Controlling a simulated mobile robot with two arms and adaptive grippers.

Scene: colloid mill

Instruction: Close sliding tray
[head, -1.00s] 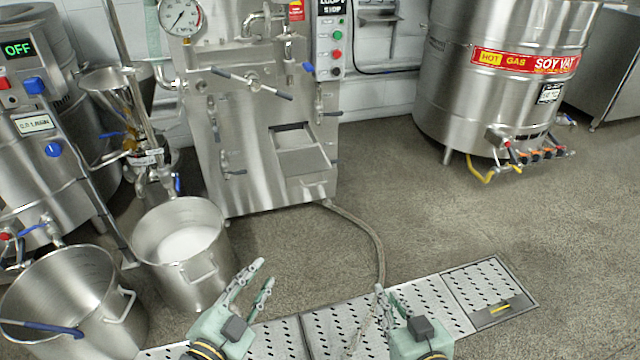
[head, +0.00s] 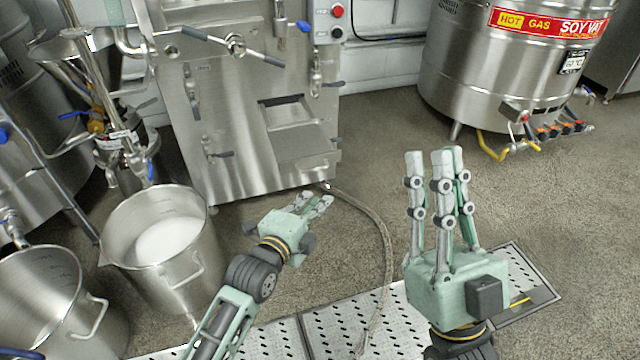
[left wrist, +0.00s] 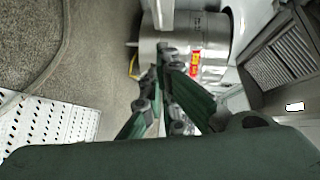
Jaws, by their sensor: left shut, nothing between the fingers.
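The sliding tray (head: 303,149) is a flat metal tray low in the front of the steel machine (head: 225,130). It stands out from its opening, tilted down toward me. My left gripper (head: 318,203) is shut and empty, low in front of the machine, just below the tray's front edge in the head view. I cannot tell whether it touches the tray. Its fingers also show close together in the left wrist view (left wrist: 163,62). My right gripper (head: 436,156) is raised at the right, fingers upward and apart, with nothing between them, well away from the tray.
A steel pot (head: 165,250) with white contents and another pot (head: 45,300) stand at the left. A hose (head: 385,250) runs over the floor to perforated drain plates (head: 350,325). The soy vat (head: 500,75) stands at the back right. Floor between machine and vat is clear.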

